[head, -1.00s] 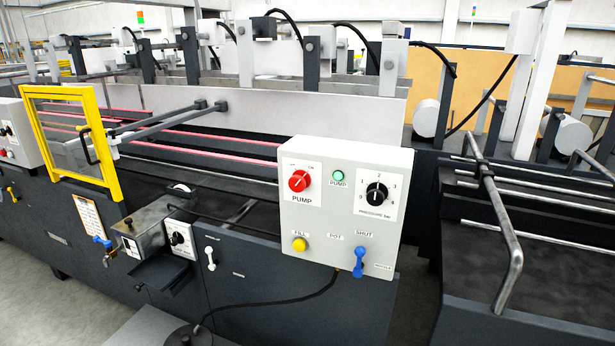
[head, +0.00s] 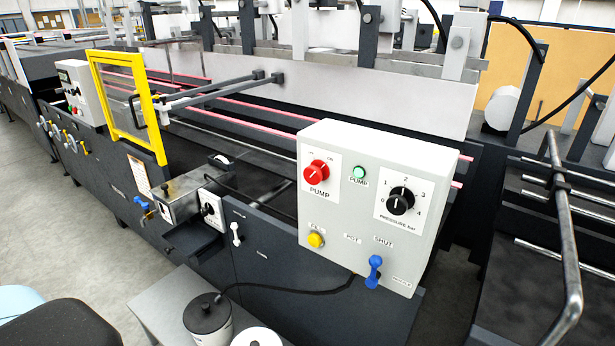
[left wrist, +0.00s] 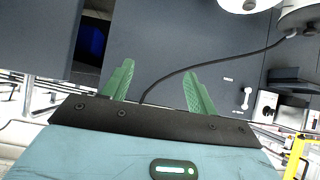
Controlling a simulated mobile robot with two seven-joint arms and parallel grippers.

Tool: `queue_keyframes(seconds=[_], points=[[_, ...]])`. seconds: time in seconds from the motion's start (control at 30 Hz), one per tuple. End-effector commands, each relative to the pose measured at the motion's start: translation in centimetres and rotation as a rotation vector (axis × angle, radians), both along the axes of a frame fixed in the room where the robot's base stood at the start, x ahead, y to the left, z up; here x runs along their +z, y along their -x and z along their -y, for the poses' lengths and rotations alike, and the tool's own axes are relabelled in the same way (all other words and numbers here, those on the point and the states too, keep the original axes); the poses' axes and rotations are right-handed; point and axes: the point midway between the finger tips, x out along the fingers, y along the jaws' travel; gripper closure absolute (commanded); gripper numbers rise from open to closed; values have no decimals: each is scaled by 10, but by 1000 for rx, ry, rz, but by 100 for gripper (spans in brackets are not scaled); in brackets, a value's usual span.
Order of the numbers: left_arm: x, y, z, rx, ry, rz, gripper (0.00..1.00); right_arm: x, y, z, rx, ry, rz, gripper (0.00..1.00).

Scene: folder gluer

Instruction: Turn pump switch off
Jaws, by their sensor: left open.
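The pump switch (head: 316,172) is a red rotary knob on a white label marked PUMP, at the upper left of the light grey control box (head: 336,258). Its pale pointer mark seems to lean up and right, but is too small to read surely. The green PUMP lamp (head: 359,172) sits to its right. My left gripper (left wrist: 156,70) shows in the left wrist view with green fingers apart and nothing between them. The knob is not visible in that view. My right gripper is in neither view.
A black pressure knob (head: 400,201), a yellow FILL button (head: 316,240) and a blue valve handle (head: 374,271) share the box. A dark-lidded pot (head: 207,318) stands below left. A bent metal rail (head: 565,230) is at the right. Space before the box looks clear.

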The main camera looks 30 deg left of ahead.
Motion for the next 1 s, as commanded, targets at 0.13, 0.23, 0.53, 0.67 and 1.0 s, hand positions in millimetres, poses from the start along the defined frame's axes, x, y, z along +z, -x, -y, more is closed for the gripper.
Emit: queue_keyframes(seconds=[0.13, 0.23, 0.53, 0.67, 1.0], points=[[108, -95, -22, 34, 24, 198, 42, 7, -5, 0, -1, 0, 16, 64], [182, -134, -34, 40, 41, 313, 42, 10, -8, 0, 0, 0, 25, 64], [348, -171, -52, 9, 72, 568, 42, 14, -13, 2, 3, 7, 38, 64], [375, -171, -54, -1, 76, 610, 42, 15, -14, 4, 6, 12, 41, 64], [381, -177, -54, -5, 76, 619, 42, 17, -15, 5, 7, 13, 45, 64]])
